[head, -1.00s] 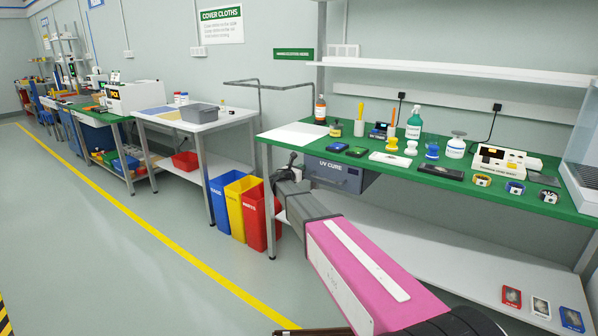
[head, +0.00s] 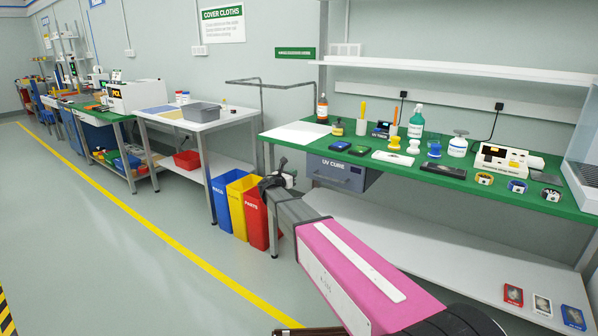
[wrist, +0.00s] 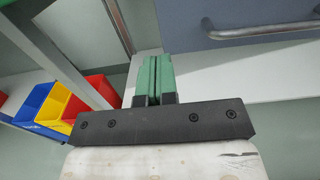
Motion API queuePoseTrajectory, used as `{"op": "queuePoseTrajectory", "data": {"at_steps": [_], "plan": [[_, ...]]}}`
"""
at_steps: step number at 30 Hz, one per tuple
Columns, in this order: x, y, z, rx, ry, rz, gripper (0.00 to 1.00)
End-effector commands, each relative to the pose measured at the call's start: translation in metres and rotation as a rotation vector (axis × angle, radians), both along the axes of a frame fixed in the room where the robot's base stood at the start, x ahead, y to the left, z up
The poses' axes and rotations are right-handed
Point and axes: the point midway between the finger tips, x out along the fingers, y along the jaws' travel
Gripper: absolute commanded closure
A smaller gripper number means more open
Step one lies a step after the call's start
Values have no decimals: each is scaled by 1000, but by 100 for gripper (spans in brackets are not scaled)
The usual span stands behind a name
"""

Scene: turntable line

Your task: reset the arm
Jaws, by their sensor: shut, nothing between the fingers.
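My gripper (wrist: 153,80) is in the middle of the wrist view, with its two green fingers together and nothing between them. In the wrist view it points past the white lower shelf (wrist: 230,82), below the blue-grey UV CURE drawer (wrist: 240,22). In the head view my pink and grey arm reaches forward from the lower right, in front of the green-topped bench (head: 420,169). The arm's far end is low near the bench's left leg and the bins, and the fingers are hard to make out there.
Blue (head: 219,205), yellow (head: 238,205) and red (head: 257,215) bins stand left of the arm's end. Bottles, jars and small devices cover the bench top. Three small packets (head: 541,304) lie on the lower shelf. The floor left of the bins is open, with a yellow line.

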Motion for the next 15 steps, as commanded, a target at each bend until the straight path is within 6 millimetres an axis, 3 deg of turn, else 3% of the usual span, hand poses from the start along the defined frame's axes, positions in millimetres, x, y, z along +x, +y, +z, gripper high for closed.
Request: {"op": "queuePoseTrajectory", "data": {"at_steps": [3,10,15], "plan": [[-20,14,0,0,0,1,100],[-37,28,0,1,0,0,100],[-51,13,-9,80,-4,-31,100]]}}
